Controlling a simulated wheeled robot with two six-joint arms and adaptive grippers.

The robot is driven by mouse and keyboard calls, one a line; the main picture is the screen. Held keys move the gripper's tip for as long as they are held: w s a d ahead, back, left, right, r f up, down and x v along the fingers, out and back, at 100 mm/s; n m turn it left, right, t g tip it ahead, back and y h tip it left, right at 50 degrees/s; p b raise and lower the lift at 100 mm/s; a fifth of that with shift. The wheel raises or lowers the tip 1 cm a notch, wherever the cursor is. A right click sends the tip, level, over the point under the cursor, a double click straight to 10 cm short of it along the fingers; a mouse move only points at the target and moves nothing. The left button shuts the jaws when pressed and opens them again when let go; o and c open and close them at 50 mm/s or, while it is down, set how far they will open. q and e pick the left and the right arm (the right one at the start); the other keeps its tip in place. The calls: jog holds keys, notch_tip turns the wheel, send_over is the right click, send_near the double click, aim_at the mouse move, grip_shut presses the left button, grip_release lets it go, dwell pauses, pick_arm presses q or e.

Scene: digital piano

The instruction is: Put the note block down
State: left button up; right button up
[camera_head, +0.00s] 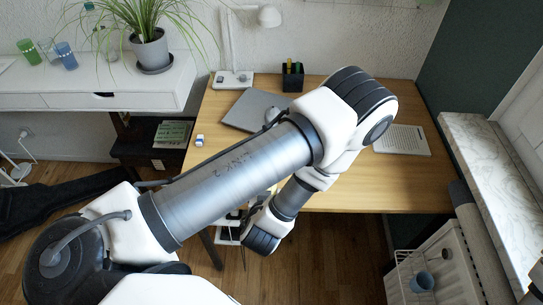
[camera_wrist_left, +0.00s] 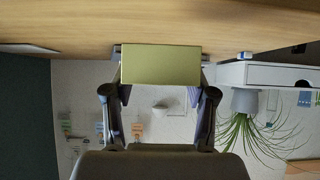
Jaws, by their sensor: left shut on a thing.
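The note block (camera_wrist_left: 161,65), a plain olive-yellow block, is between the fingers of my left gripper (camera_wrist_left: 161,78) in the left wrist view. One finger is at each side of it, and the gripper is shut on it. That view is upside down, with the wooden desk (camera_wrist_left: 160,22) along the top. The block's edge overlaps the desk's edge; I cannot tell whether they touch. In the head view my left arm crosses in front of the desk (camera_head: 330,193) and hides the block and the fingers. My right gripper is not in view.
A laptop (camera_head: 248,108), a pen holder (camera_head: 292,77), a small blue-white item (camera_head: 199,141) and a paper sheet (camera_head: 402,140) are on the desk. A white shelf (camera_head: 120,102) with a potted plant (camera_head: 152,48) adjoins at left. The desk's front right is bare.

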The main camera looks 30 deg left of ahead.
pick_arm(q)
jog(key=b+x, duration=0.1)
jog(key=x, duration=0.2)
jog(key=shift+w+a, duration=0.1)
jog(key=shift+w, duration=0.05)
jog(key=w+a+p, duration=0.1)
jog(key=w, duration=0.1)
jog(key=w+a+p, duration=0.1)
jog(key=w, duration=0.2)
jog(key=w+a+r+p, duration=0.1)
jog(key=w, duration=0.1)
jog(key=shift+w+a, duration=0.35)
jog(key=shift+a, duration=0.05)
jog(key=w, duration=0.1)
jog(key=w+a, duration=0.1)
jog(key=w+a+f+p, duration=0.1)
jog(key=shift+w, duration=0.4)
jog(key=f, duration=0.1)
jog(key=f+p, duration=0.1)
jog(key=f, duration=0.1)
jog(key=shift+s+d, duration=0.2)
jog(key=shift+f, duration=0.5)
jog(key=o, duration=1.3)
jog(key=shift+r, duration=0.1)
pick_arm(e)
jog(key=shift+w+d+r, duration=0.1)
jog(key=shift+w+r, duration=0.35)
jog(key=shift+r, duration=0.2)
